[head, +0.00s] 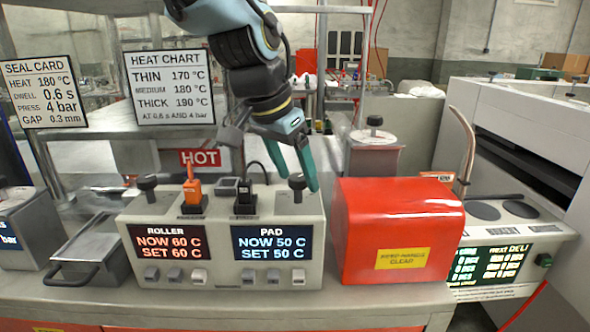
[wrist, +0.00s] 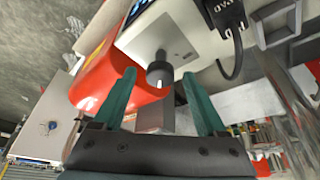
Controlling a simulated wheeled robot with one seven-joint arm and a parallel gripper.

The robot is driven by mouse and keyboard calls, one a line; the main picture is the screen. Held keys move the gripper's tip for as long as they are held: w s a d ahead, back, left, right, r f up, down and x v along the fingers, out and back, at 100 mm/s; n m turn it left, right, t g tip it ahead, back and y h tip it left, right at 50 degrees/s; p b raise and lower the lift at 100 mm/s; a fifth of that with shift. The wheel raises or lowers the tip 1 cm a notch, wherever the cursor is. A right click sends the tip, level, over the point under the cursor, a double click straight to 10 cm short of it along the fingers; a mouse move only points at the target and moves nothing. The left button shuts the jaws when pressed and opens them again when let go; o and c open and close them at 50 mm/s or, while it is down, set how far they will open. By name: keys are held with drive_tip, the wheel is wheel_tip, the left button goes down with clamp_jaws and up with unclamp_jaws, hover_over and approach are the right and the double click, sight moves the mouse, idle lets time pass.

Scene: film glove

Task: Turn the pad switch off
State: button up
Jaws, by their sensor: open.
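The grey control box (head: 222,215) stands on the bench, with a PAD display (head: 272,243) reading NOW 50 C, SET 50 C. A black rotary knob (head: 297,183) sits on its top at the PAD end. In the wrist view the same knob (wrist: 159,76) shows a white pointer mark and lies between the fingertips in the picture. My gripper (head: 300,181) is open and empty, pointing down at the knob; it also shows in the wrist view (wrist: 158,88). Whether the fingers touch the knob I cannot tell.
A black plug with a cable (head: 246,201), an orange plug (head: 193,194) and another black knob (head: 147,186) stand on the box top. A red cover (head: 400,225) stands close to the right. A HOT sign (head: 200,158) is behind. A metal tray (head: 88,248) lies left.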

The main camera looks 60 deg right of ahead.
clamp_jaws()
idle(0.4)
drive_tip(key=shift+n, duration=0.4)
drive_tip(key=n, duration=0.1)
drive_tip(key=n+t+b, duration=0.1)
drive_tip(key=shift+s+f+n, duration=0.1)
drive_tip(key=shift+s+n, duration=0.1)
drive_tip(key=shift+n, duration=0.2)
drive_tip(key=n+t+b, duration=0.1)
drive_tip(key=n+b, duration=0.1)
drive_tip(key=n+t+b, duration=0.1)
drive_tip(key=n+b, duration=0.1)
drive_tip(key=n, duration=0.1)
drive_tip(key=shift+s+d+f+n+y+b, duration=0.1)
drive_tip(key=shift+s+d+n+y+b, duration=0.05)
drive_tip(key=shift+n+y+b, duration=0.2)
drive_tip(key=n+b, duration=0.1)
drive_tip(key=n, duration=0.1)
drive_tip(key=n+t+y+b, duration=0.1)
drive_tip(key=n, duration=0.1)
drive_tip(key=shift+s+d+t, duration=0.1)
drive_tip(key=shift+t, duration=0.2)
drive_tip(key=n+y, duration=0.1)
drive_tip(key=n, duration=0.1)
drive_tip(key=n+y, duration=0.1)
drive_tip(key=n, duration=0.1)
drive_tip(key=shift+r+n+t, duration=0.2)
drive_tip(key=shift+n+t, duration=0.05)
drive_tip(key=shift+t, duration=0.05)
drive_tip(key=shift+d, duration=0.1)
